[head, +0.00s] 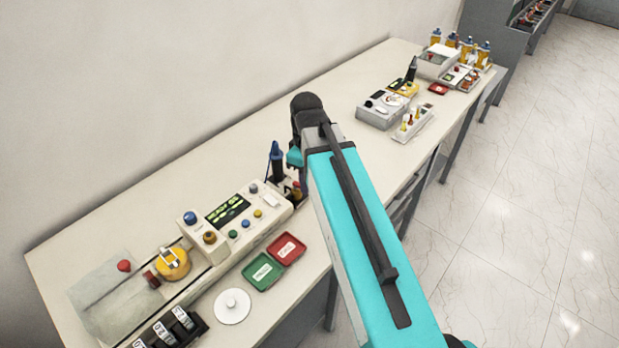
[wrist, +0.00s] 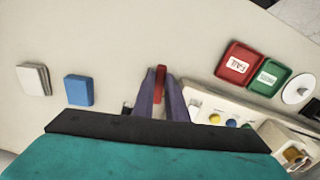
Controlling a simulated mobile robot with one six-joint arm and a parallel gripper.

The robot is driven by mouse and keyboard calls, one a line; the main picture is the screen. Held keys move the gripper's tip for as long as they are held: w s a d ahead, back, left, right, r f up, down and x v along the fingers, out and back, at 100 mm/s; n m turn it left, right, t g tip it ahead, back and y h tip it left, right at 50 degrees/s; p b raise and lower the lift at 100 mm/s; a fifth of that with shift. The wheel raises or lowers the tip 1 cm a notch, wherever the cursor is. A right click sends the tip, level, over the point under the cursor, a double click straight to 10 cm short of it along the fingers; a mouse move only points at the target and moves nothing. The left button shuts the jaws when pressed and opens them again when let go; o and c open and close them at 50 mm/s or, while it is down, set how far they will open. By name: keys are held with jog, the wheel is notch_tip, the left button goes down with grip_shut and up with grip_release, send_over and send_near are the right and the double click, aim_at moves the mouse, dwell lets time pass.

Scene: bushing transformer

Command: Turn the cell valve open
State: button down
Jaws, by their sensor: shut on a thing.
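In the wrist view my gripper (wrist: 161,80) has its two dark fingers closed around a narrow red bar (wrist: 160,72), which looks like the cell valve's handle. The bar points straight up in the picture, and its lower part and base are hidden between the fingers. How far the valve is turned cannot be told. In the head view my teal arm covers the gripper and most of the spot. A dark bottle with a blue top (head: 277,152) and a small red-orange part (head: 297,188) show just left of the arm.
A white instrument (head: 240,220) with coloured knobs stands beside the work spot. Red (wrist: 238,64) and green (wrist: 265,77) trays and a white disc (wrist: 298,89) lie near it. A blue block (wrist: 79,90) and white block (wrist: 33,79) lie on the other side. Bare bench (wrist: 120,45) lies between.

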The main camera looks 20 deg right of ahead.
jog(key=shift+a+r+m, duration=0.1)
jog(key=shift+a+m, duration=0.3)
jog(key=shift+m, duration=0.8)
jog(key=c, duration=1.8)
grip_release()
jog(key=shift+o, duration=0.2)
jog(key=shift+s, duration=0.1)
notch_tip(320, 180, up, 14)
jog(key=b, duration=0.3)
